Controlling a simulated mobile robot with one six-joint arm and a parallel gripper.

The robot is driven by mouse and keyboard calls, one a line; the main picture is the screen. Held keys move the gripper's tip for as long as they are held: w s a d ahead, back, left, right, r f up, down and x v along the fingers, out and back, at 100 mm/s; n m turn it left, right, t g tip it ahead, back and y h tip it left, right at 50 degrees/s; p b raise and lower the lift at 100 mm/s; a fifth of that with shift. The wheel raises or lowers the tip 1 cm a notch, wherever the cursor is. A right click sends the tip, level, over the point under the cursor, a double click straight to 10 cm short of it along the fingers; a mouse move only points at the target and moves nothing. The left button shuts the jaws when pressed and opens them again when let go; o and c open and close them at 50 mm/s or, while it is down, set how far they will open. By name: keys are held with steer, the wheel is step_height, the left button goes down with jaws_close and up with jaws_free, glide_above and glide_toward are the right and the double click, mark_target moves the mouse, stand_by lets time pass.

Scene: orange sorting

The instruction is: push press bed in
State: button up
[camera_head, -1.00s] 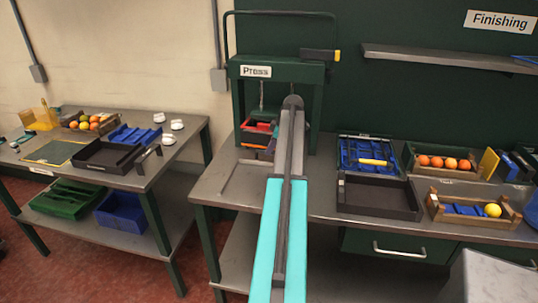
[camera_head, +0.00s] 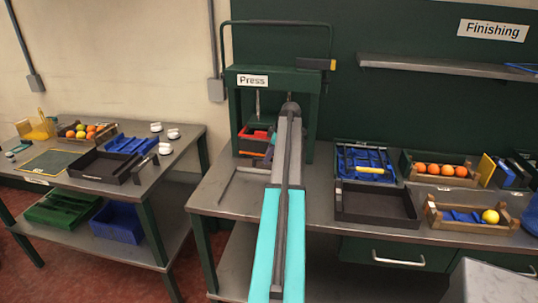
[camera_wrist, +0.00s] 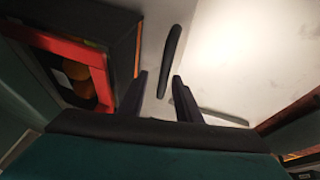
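The press (camera_head: 272,78) is a dark green frame on the bench, labelled "Press". Its bed, a dark box with a red top frame (camera_head: 257,133), is low between the uprights. In the wrist view the red-framed bed (camera_wrist: 98,68) is at upper left, with dim orange-brown shapes inside its opening. My gripper (camera_wrist: 160,82) shows two dark fingers with a gap between them and nothing held. The left finger is close beside the bed's dark side; contact cannot be told. In the head view my arm hides most of the gripper, in front of the press.
A low dark rail (camera_head: 228,182) lies on the bench before the press. A side table (camera_head: 160,172) with trays and fruit stands left.

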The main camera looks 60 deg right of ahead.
steer(key=shift+b+v, duration=0.35)
steer(key=shift+v, duration=0.5)
steer(key=b+v, duration=0.2)
steer(key=v, duration=1)
steer(key=shift+b, duration=0.4)
